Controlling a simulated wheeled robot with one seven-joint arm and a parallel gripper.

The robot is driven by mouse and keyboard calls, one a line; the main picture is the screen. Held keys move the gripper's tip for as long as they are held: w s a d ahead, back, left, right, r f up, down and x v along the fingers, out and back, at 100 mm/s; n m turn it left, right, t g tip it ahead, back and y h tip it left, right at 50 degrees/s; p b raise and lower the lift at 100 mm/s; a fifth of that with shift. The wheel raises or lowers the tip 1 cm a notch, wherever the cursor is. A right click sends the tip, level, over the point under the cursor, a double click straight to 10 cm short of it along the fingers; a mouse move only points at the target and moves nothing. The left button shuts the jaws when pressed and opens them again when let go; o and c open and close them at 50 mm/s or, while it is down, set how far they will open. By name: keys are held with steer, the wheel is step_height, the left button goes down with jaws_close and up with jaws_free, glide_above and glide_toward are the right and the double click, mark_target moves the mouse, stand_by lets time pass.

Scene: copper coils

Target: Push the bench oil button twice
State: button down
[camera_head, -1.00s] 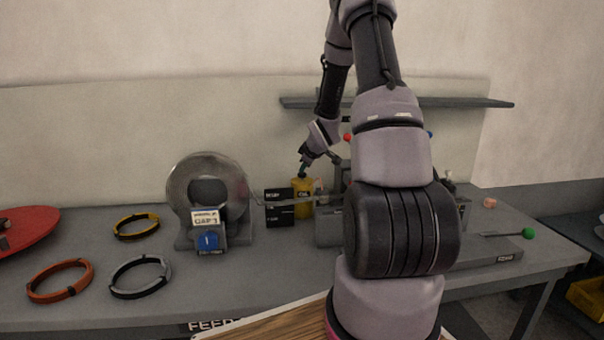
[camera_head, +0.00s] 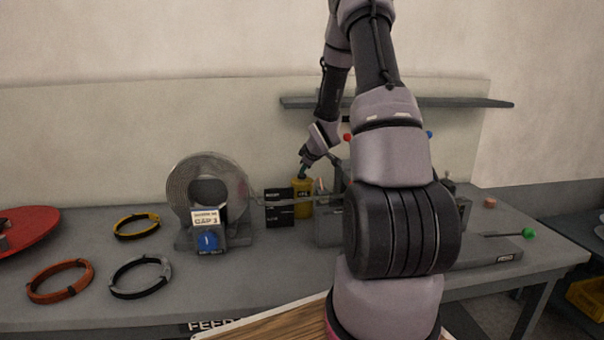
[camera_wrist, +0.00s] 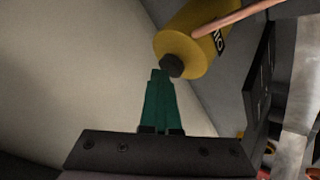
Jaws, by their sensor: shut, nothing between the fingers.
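The yellow oil can (camera_head: 303,198) stands on the bench behind the machine, left of my large arm link. In the wrist view the yellow can (camera_wrist: 200,40) shows with a dark round button (camera_wrist: 172,66) on its end. My gripper (camera_head: 303,173) is at the top of the can in the head view. In the wrist view my gripper's green fingers (camera_wrist: 159,75) are shut and empty, with the tips right beside the button. I cannot tell whether they touch it.
A black sign panel (camera_head: 279,207) stands just left of the can. A coil wheel (camera_head: 208,190) with a blue knob is further left. Several coil rings (camera_head: 136,226) lie on the grey bench (camera_head: 110,310). A copper-coloured rod (camera_wrist: 240,15) crosses the can in the wrist view.

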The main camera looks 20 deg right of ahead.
mark_target(304, 176)
steer(key=shift+r, duration=1.2)
steer(key=shift+r, duration=2.5)
step_height(304, 176, up, 4)
steer(key=n, duration=3.5)
steer(key=shift+f+n, duration=0.1)
steer(key=shift+n, duration=0.3)
